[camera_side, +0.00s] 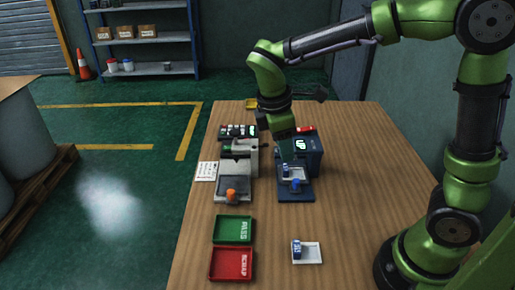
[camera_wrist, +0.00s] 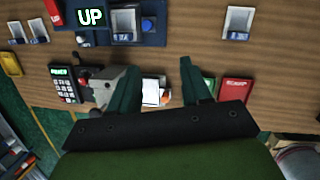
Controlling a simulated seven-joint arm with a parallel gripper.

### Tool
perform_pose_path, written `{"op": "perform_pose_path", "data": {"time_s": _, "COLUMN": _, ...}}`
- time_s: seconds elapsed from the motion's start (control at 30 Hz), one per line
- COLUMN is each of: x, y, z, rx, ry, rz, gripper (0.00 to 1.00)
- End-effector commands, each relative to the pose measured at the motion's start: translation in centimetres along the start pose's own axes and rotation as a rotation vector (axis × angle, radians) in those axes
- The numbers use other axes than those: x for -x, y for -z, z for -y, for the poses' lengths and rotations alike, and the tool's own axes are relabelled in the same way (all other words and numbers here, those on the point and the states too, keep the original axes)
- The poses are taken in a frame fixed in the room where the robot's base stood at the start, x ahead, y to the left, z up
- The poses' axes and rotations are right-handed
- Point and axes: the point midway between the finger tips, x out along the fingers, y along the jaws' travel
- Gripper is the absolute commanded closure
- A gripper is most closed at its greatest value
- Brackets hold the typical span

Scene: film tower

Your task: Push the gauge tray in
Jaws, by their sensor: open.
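Two machines on the table each have a plate out at the front with a knob; no label shows which is the gauge. The dark blue one (camera_side: 310,157), display reading UP, has a plate (camera_side: 303,196) with a blue knob (camera_side: 295,185). A white tray with a small blue item is on it. The beige one (camera_side: 249,158) has a grey plate (camera_side: 228,184) with an orange knob (camera_side: 231,196). My gripper (camera_side: 283,131) is open and empty, appearing above the blue machine in the side view. Its fingers (camera_wrist: 158,68) are spread in the wrist view.
A green PASS tray (camera_side: 233,230) and a red SCRAP tray (camera_side: 232,265) lie at the front left. A white tray (camera_side: 313,254) with a blue-and-white item lies right of them. A keypad (camera_wrist: 65,85) is beside the beige machine. The table's right side is mostly clear.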

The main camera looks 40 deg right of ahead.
Motion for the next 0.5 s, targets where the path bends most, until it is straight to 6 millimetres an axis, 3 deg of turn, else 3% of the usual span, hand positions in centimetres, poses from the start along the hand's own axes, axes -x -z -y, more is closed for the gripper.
{"op": "perform_pose_path", "data": {"time_s": 0.1, "x": 0.2, "y": 0.5, "z": 0.2, "rx": 0.338, "ry": -0.059, "rz": 0.070, "gripper": 0.52}}
{"op": "perform_pose_path", "data": {"time_s": 0.2, "x": 0.3, "y": 0.2, "z": -0.2, "rx": 0.508, "ry": -0.079, "rz": 0.110, "gripper": 0.52}}
{"op": "perform_pose_path", "data": {"time_s": 0.37, "x": 0.0, "y": -0.1, "z": -0.5, "rx": 0.614, "ry": -0.078, "rz": 0.129, "gripper": 0.52}}
{"op": "perform_pose_path", "data": {"time_s": 0.5, "x": -1.5, "y": -0.3, "z": -0.6, "rx": 0.620, "ry": -0.074, "rz": 0.131, "gripper": 0.52}}
